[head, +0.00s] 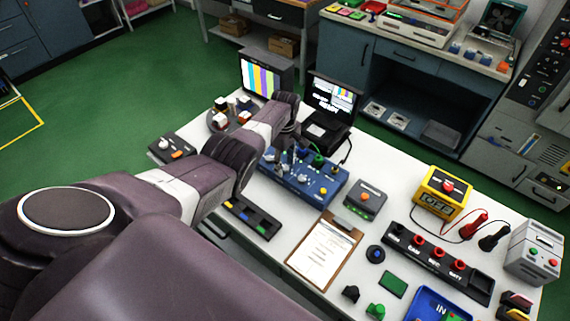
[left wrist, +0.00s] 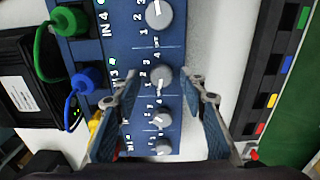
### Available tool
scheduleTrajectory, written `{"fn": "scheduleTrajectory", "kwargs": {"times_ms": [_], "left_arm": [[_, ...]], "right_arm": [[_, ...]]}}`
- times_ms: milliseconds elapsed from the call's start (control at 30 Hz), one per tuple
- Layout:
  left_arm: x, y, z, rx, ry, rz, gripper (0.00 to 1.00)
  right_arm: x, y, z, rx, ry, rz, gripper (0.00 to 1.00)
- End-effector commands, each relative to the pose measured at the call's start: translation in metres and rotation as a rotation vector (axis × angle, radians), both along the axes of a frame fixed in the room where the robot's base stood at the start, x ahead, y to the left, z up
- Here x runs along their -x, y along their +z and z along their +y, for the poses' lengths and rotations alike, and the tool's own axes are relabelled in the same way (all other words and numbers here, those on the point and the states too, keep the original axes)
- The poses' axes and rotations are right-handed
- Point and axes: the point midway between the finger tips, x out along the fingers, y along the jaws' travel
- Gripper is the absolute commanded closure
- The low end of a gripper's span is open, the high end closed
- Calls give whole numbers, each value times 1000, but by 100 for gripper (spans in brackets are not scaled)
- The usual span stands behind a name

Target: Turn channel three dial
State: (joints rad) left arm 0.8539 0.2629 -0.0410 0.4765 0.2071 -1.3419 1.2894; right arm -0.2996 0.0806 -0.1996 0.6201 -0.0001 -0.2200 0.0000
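The blue channel box (head: 330,189) stands on the white table in the head view, with grey dials along its front side. In the left wrist view, the channel three dial (left wrist: 162,77) is a round grey knob with a white mark, in line with the blue plug (left wrist: 84,80). My left gripper (left wrist: 160,77) is open, with one fingertip on each side of this dial and visible gaps to both. I cannot tell how far above the dial the tips are. In the head view my left arm hides part of the box. My right gripper is not in view.
Another dial (left wrist: 159,14) and two smaller dials (left wrist: 160,118) sit in the same row. A green plug (left wrist: 70,21) is in IN 4. A clipboard (head: 322,255) and a dark tray with coloured blocks (head: 250,217) lie beside the box.

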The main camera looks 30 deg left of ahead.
Motion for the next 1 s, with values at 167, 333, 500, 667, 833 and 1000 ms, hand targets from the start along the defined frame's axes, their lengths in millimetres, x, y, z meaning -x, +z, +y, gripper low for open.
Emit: {"fn": "scheduleTrajectory", "kwargs": {"times_ms": [167,333,500,667,833,1000], "left_arm": [[1,-1,-1,2,-1,3,61],[1,3,-1,2,-1,2,61],[1,19,-1,1,-2,0,61],[0,47,0,0,-2,-2,61],[0,83,0,-1,-1,-2,61],[1,108,0,0,0,0,61]], "right_arm": [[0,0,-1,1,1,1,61],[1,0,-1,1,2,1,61],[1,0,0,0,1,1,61],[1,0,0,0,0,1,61],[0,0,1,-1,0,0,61],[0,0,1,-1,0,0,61]]}}
